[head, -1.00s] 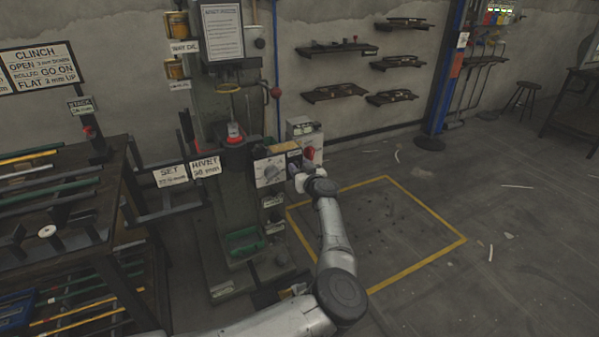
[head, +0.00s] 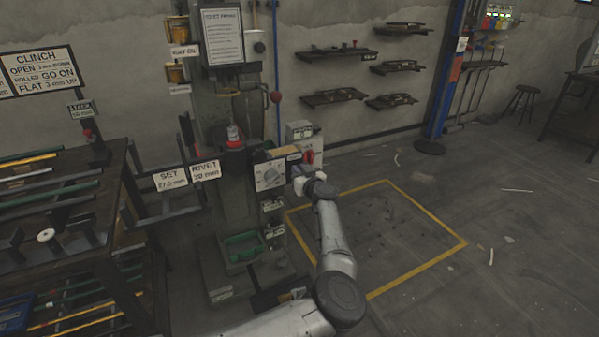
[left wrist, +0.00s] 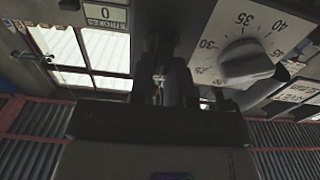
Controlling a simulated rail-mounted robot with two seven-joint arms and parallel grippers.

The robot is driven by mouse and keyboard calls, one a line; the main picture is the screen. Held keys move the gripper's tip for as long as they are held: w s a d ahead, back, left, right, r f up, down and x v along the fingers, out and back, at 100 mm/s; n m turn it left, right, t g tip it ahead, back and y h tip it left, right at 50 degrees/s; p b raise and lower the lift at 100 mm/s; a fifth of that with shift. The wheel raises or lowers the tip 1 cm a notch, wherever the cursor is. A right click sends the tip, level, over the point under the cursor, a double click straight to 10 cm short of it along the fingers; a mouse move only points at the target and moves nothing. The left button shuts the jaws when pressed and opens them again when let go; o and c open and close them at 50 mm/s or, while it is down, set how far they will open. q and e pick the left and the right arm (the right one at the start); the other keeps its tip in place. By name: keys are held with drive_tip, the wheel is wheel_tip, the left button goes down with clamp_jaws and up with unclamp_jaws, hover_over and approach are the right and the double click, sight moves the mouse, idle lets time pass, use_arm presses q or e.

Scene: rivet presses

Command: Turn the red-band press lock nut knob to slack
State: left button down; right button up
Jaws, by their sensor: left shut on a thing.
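The press (head: 240,215) stands left of centre in the head view, with a red band (head: 233,144) around its working head. Its front has a pale dial plate with a grey pointer knob (head: 269,175). In the left wrist view this dial knob (left wrist: 246,62) sits right of my fingers, with marks 30, 35 and 40 around it. My left gripper (head: 295,175) is at the press's right side, just right of the dial plate. Its dark fingers (left wrist: 165,75) are close together, shut on a small part that I take to be the lock nut knob; they mostly hide it. My right gripper is not in view.
A grey box with a red switch (head: 308,157) stands close behind my left gripper. SET and RIVET signs (head: 205,171) stick out left of the press. A dark rack (head: 105,215) stands at the left.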

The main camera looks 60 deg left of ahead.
use_arm(q)
drive_tip(key=shift+s+a+f+n+p, duration=0.15)
drive_tip(key=shift+n+p, duration=1.05)
drive_tip(key=shift+n, duration=1.55)
drive_tip(key=shift+s+d+f+n+p, duration=0.1)
drive_tip(key=shift+s+f+n+p, duration=0.2)
drive_tip(key=shift+n+p, duration=1.7)
drive_tip(key=shift+s+a+f+n+p, duration=0.15)
drive_tip(key=shift+n+p, duration=0.25)
drive_tip(key=shift+n, duration=3.15)
drive_tip(key=shift+d, duration=0.1)
drive_tip(key=c, duration=1.1)
unclamp_jaws()
